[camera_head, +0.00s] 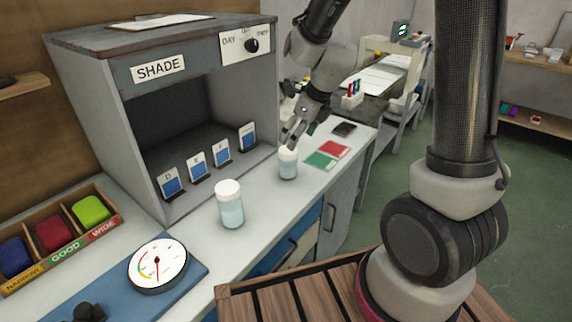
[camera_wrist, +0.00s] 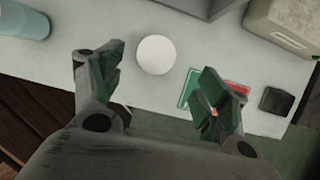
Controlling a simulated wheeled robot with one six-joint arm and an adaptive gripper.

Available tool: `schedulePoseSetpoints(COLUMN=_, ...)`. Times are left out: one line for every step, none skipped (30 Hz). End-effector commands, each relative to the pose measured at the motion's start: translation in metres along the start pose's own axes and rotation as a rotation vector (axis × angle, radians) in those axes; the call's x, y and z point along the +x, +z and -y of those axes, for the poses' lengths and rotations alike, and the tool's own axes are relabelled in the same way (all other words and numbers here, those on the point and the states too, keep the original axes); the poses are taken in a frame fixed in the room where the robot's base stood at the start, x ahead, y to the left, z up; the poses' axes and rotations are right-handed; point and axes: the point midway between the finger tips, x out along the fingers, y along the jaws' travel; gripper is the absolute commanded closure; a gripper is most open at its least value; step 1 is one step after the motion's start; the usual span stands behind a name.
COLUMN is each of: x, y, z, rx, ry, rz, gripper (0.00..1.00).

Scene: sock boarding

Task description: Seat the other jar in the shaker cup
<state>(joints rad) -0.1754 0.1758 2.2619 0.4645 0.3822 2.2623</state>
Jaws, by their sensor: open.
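Two pale-blue jars with white lids stand upright on the counter. The front jar (camera_head: 230,207) is by the dial gauge; the far jar (camera_head: 288,166) is near the red and green cards. My gripper (camera_head: 294,143) is open and empty, just above the far jar, pointing down. In the wrist view a round white lid (camera_wrist: 155,55) shows from above, a little beyond my spread fingertips (camera_wrist: 160,82); contact is not visible. A pale-blue cylinder at the upper left, likely the front jar (camera_wrist: 24,20), is cut off by the frame. I cannot make out a shaker cup.
The SHADE booth (camera_head: 158,68) stands behind the jars, holding several small blue cards. The dial gauge (camera_head: 157,264) and a sorting tray (camera_head: 62,236) are at left. A red card (camera_head: 334,149), green card (camera_head: 321,160) and dark block (camera_head: 344,129) lie right of the far jar.

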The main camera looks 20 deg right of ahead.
Motion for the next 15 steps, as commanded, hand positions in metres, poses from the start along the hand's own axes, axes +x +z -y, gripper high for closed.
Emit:
schedulePoseSetpoints(x=0.002, y=0.0, z=0.0, rx=0.017, ry=0.001, rz=-0.001, gripper=0.25)
schedulePoseSetpoints(x=0.005, y=0.0, z=0.0, rx=0.022, ry=0.001, rz=-0.002, gripper=0.25)
schedulePoseSetpoints(x=0.009, y=-0.001, z=0.0, rx=0.027, ry=0.002, rz=-0.003, gripper=0.25)
schedulePoseSetpoints(x=0.012, y=-0.001, z=-0.001, rx=0.028, ry=0.002, rz=-0.003, gripper=0.25)
schedulePoseSetpoints(x=0.016, y=-0.001, z=-0.001, rx=0.027, ry=0.003, rz=-0.004, gripper=0.25)
schedulePoseSetpoints(x=0.021, y=-0.001, z=-0.001, rx=0.026, ry=0.003, rz=-0.004, gripper=0.25)
schedulePoseSetpoints(x=0.025, y=-0.001, z=-0.001, rx=0.027, ry=0.002, rz=-0.004, gripper=0.25)
schedulePoseSetpoints(x=0.028, y=-0.001, z=-0.002, rx=0.026, ry=0.002, rz=-0.004, gripper=0.25)
schedulePoseSetpoints(x=0.034, y=0.0, z=-0.002, rx=0.024, ry=0.003, rz=-0.005, gripper=0.25)
schedulePoseSetpoints(x=0.038, y=0.0, z=-0.003, rx=0.025, ry=0.003, rz=-0.004, gripper=0.25)
schedulePoseSetpoints(x=0.042, y=0.001, z=-0.004, rx=0.024, ry=0.002, rz=-0.004, gripper=0.25)
schedulePoseSetpoints(x=0.049, y=0.001, z=-0.005, rx=0.023, ry=0.003, rz=-0.005, gripper=0.25)
schedulePoseSetpoints(x=0.054, y=0.002, z=-0.006, rx=0.024, ry=0.003, rz=-0.005, gripper=0.25)
schedulePoseSetpoints(x=0.059, y=0.002, z=-0.007, rx=0.023, ry=0.003, rz=-0.005, gripper=0.25)
schedulePoseSetpoints(x=0.065, y=0.002, z=-0.006, rx=0.024, ry=0.002, rz=-0.004, gripper=0.25)
